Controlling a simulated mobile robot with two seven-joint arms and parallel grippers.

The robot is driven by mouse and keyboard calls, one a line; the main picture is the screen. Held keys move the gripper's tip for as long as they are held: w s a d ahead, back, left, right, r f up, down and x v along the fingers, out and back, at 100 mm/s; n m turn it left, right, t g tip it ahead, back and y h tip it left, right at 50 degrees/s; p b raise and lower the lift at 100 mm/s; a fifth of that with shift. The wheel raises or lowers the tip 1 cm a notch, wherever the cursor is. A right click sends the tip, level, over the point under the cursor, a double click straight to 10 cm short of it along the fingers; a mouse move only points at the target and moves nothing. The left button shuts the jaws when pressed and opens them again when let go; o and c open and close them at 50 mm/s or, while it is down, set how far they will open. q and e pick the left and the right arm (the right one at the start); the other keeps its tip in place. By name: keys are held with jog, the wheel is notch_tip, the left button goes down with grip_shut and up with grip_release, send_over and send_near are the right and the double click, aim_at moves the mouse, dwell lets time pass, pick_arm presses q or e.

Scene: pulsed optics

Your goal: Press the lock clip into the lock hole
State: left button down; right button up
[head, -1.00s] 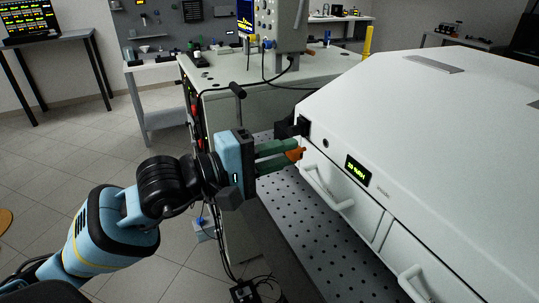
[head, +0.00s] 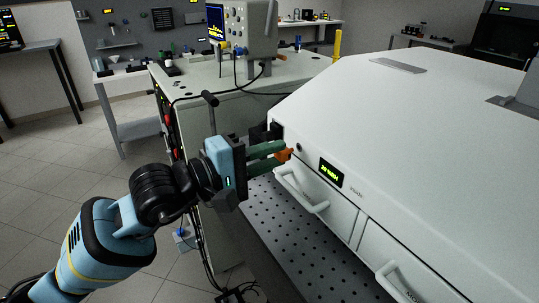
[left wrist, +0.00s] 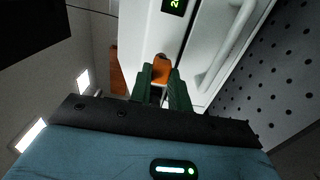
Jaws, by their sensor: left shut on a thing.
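My left gripper (head: 281,152) is shut on the orange lock clip (head: 284,155), near the left end of the white cabinet's front face. The clip also shows between the green fingers in the left wrist view (left wrist: 161,68), its tip pointing at the white face. A small dark round hole (head: 298,147) shows on the face just right of the clip; I take it for the lock hole. I cannot tell whether the clip touches the face. My right gripper is not in view.
The white cabinet (head: 400,120) has a lit display (head: 331,172) and drawer handles (head: 300,192) below the clip. A perforated metal board (head: 285,235) lies under the front. A bench with instruments (head: 220,80) stands behind my left arm.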

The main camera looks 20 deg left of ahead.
pick_arm(q)
jog(key=shift+x, duration=0.95)
jog(key=shift+w+d, duration=0.15)
jog(key=shift+w, duration=0.1)
jog(key=c, duration=1.2)
grip_release()
jog(key=shift+w, duration=0.1)
jog(key=shift+c, duration=0.2)
